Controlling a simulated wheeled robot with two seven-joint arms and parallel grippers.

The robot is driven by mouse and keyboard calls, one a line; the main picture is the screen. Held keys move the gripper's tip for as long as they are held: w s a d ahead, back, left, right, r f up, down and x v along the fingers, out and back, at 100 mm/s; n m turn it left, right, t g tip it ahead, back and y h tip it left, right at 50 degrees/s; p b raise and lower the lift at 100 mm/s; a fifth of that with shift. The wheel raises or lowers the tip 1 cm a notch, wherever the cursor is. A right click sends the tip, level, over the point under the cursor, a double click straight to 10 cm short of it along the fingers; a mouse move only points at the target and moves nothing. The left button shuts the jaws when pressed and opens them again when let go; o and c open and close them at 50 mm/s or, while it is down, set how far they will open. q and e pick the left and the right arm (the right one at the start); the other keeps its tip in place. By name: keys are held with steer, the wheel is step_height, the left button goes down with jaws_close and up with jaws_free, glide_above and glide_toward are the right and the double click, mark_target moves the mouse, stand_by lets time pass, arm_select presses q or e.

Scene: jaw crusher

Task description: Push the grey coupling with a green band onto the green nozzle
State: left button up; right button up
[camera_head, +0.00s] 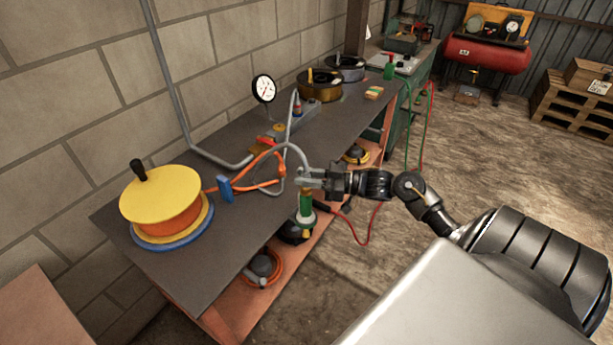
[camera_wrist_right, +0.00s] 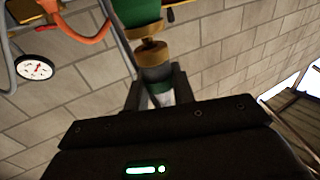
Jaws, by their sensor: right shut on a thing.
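My right gripper (camera_head: 306,178) is at the front edge of the workbench and is shut on the grey coupling (camera_wrist_right: 155,76) at the end of a grey hose (camera_head: 297,149). The coupling also shows between the fingers in the right wrist view. The green nozzle (camera_head: 305,203) stands upright just below the gripper, in line with the coupling. In the wrist view the nozzle's green body (camera_wrist_right: 136,10) and brass end are right against or very near the coupling; I cannot tell how far they overlap. My left gripper is not in view.
The workbench (camera_head: 160,262) carries a yellow and orange reel (camera_head: 160,200), a blue-handled tool (camera_head: 224,189) on an orange hose and a pressure gauge (camera_head: 263,88). A red cable (camera_head: 362,235) hangs off the front edge. A red compressor (camera_head: 487,54) stands at the back right.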

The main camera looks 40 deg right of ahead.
steer(key=shift+f+b, duration=0.35)
steer(key=shift+f, duration=0.3)
steer(key=o, duration=1.1)
steer(key=shift+b+v, duration=1)
steer(key=shift+v, duration=4.4)
